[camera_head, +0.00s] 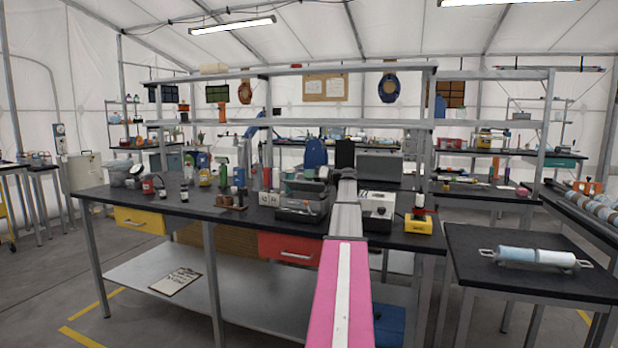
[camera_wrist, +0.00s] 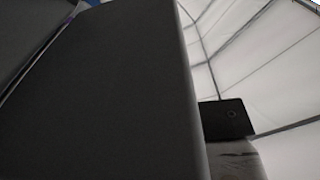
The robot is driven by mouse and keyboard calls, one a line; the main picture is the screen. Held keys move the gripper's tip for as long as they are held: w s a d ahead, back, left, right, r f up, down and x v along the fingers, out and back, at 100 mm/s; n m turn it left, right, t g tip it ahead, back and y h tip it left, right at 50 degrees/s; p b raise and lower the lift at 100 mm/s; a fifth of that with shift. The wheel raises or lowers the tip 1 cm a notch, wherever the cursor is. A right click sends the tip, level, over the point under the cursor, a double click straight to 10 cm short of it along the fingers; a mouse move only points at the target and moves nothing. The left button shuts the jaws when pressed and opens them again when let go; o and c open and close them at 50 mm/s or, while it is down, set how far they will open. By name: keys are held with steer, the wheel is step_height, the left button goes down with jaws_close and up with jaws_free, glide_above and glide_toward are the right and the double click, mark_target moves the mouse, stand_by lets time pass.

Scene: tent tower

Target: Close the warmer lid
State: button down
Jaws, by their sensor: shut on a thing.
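In the head view, a white-topped warmer (camera_head: 378,206) stands on the black bench, right of my arm. A grey panel (camera_head: 382,166), which looks like its raised lid, stands upright behind it. My pink and grey arm reaches forward over the bench. My gripper (camera_head: 346,174) is at the arm's far end, left of the panel; its fingers cannot be made out there. In the wrist view, a large dark panel (camera_wrist: 105,95), apparently the lid, fills the left and middle. A dark block, seemingly one finger, shows beside its right edge. The other finger is hidden.
A grey tray (camera_head: 301,211) of items stands just left of my arm. A yellow box (camera_head: 418,225) with a red-topped item is right of the warmer. Shelf rails cross above the bench.

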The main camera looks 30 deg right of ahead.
steer(key=c, duration=1.2)
jaws_free()
steer(key=shift+s, duration=0.15)
steer(key=shift+o, duration=0.2)
steer(key=shift+r, duration=0.4)
steer(key=r, duration=0.2)
steer(key=a+r, duration=0.1)
steer(key=r, duration=0.1)
steer(key=a+r, duration=0.6)
steer(key=a, duration=0.4)
steer(key=shift+a+r, duration=0.15)
steer(key=shift+a, duration=0.25)
steer(key=shift+s, duration=0.15)
